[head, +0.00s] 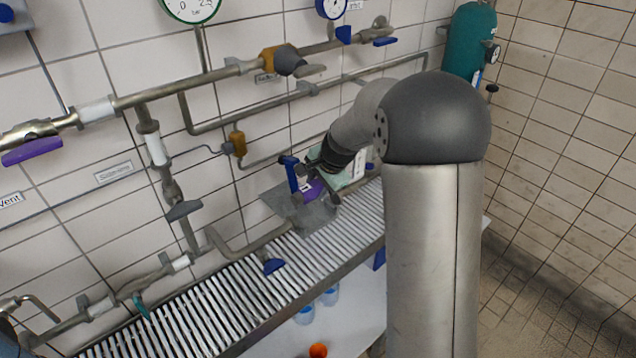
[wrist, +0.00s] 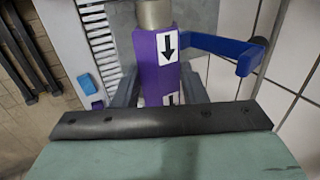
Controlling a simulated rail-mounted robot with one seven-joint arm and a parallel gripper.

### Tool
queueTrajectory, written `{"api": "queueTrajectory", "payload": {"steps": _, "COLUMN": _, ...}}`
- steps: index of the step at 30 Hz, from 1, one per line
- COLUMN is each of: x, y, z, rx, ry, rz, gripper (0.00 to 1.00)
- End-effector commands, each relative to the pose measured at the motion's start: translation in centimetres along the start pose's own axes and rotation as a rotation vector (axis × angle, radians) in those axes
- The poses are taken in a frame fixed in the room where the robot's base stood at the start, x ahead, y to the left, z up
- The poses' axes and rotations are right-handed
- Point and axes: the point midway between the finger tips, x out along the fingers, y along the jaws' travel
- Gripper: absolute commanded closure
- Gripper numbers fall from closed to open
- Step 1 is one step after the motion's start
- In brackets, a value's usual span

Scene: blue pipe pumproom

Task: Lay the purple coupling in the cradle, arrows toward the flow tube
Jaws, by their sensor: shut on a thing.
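The purple coupling (wrist: 153,58) is between the fingers of my gripper (wrist: 160,92). Its white label shows a black arrow that points down in the wrist view, toward my palm. A dull metal pipe end (wrist: 154,14) meets its far end; I cannot tell whether they are joined. In the head view the coupling (head: 314,188) shows small and partly hidden by my gripper (head: 322,186), low over a grey plate (head: 318,217). A blue lever (wrist: 215,45) stands close on its right in the wrist view, also in the head view (head: 290,173). I cannot clearly make out the cradle or flow tube.
Slatted grating (head: 225,307) runs along the tiled wall below the pipework. A bent pipe (head: 255,243) reaches the grey plate from the left. A valve with a blue handle (head: 273,266) sits over the grating. A teal cylinder (head: 468,45) stands at back right.

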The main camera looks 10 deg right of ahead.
Motion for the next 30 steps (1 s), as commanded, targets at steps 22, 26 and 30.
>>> {"api": "queueTrajectory", "payload": {"steps": 22, "x": 5.0, "y": 2.4, "z": 0.0, "rx": 0.000, "ry": 0.000, "rz": -0.001, "gripper": 0.95}}
{"api": "queueTrajectory", "payload": {"steps": 26, "x": 5.8, "y": 2.7, "z": 0.0, "rx": 0.000, "ry": 0.000, "rz": -0.001, "gripper": 0.95}}
{"api": "queueTrajectory", "payload": {"steps": 30, "x": 6.4, "y": 3.0, "z": 0.0, "rx": 0.000, "ry": 0.000, "rz": -0.001, "gripper": 0.95}}
